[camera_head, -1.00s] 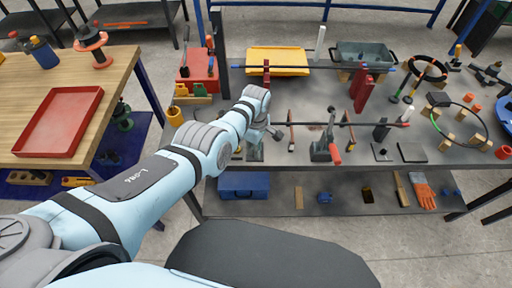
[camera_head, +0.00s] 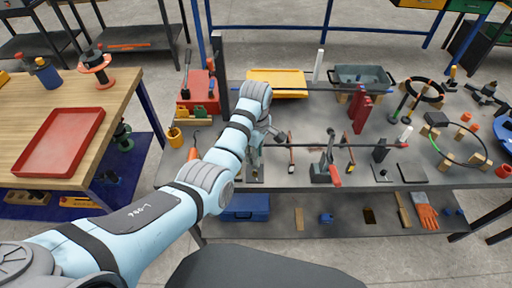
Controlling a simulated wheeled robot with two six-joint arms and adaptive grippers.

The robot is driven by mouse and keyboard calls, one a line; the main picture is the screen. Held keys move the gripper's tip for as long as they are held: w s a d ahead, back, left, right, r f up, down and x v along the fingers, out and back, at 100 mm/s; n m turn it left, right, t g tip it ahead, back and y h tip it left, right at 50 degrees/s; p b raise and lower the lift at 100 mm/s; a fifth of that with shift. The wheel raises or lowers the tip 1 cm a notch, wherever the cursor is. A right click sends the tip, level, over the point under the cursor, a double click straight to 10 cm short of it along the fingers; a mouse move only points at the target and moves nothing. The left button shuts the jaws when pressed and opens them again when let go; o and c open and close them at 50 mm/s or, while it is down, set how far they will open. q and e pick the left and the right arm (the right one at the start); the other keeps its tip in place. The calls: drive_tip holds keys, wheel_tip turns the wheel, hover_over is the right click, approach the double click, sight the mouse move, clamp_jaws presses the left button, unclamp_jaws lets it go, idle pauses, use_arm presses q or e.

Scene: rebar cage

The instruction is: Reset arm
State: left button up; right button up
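My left arm comes in from the lower left and reaches over the grey workbench (camera_head: 285,175). Its wrist is bent down above the bench's left half. My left gripper (camera_head: 274,132) is small and partly hidden behind the wrist, close to the left end of the front long dark bar (camera_head: 310,146). Whether it is open or shut, or touches the bar, I cannot tell. My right gripper is not in view.
A red box (camera_head: 199,88), a yellow tray (camera_head: 276,83) and a grey bin (camera_head: 362,77) stand at the back of the bench. A wooden table with a red tray (camera_head: 60,143) is at the left. Tools and rings crowd the bench's right side.

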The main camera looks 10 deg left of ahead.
use_arm(q)
wheel_tip(320, 180, up, 3)
drive_tip(key=shift+r, duration=0.2)
